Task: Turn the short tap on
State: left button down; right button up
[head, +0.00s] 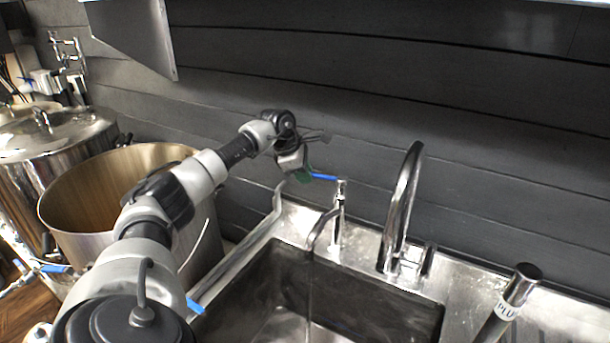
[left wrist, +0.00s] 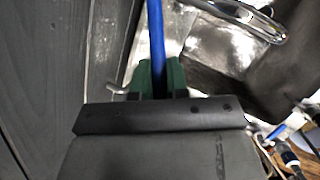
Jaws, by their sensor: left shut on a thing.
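The short tap (head: 337,222) is a small chrome tap at the back edge of the sink, with its spout curving over the basin. Its blue lever (head: 324,177) points left from the top of the tap. My left gripper (head: 304,176) is at the lever's left end. In the left wrist view, the green fingers (left wrist: 155,77) are shut on the blue lever (left wrist: 156,35), which runs up between them. A thin vertical streak shows below the short spout, like running water. My right gripper is not in view.
The tall chrome tap (head: 402,205) stands right of the short one. The steel sink (head: 415,312) lies below both. A labelled metal cylinder (head: 510,300) stands at the right. Large steel pots (head: 140,155) stand left. The dark plank wall (head: 470,110) is close behind.

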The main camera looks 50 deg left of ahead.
pick_arm(q)
jog(key=shift+w+a+r+m, duration=0.15)
jog(key=shift+w+a+m, duration=0.1)
jog(key=shift+a+m, duration=0.05)
jog(key=shift+a, duration=0.1)
jog(key=c, duration=1.1)
grip_release()
jog(key=b+v, duration=0.1)
jog(key=v, duration=0.9)
jog(key=shift+s+a+r+b, duration=0.1)
jog(key=shift+a+r+b, duration=0.1)
jog(key=shift+r+b, duration=0.15)
jog(key=shift+f, duration=0.1)
